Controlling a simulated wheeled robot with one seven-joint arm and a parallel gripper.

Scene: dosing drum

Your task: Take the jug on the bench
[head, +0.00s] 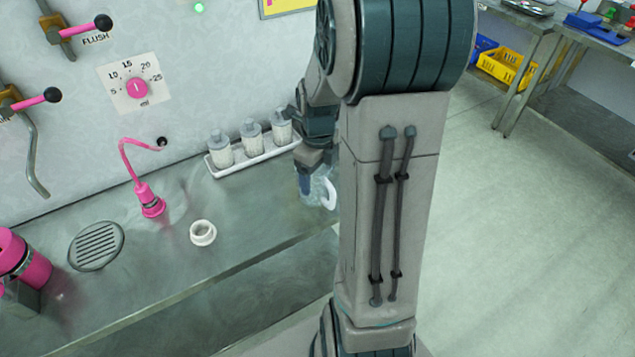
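The jug (320,193) stands on the bench (265,207) near its right end. It looks clear and pale, with a white handle on its right side. My gripper (309,180) points down at the jug, with a dark finger against or in front of its left side. My own arm hides part of the gripper and the jug's surroundings. I cannot tell whether the fingers touch the jug or how far apart they are.
A white tray (222,172) with 3 lidded bottles stands against the wall, left of the gripper. A pink hose nozzle (150,201), a white ring (203,233), a round drain grate (96,246) and a pink container (24,262) are farther left. Open floor lies right.

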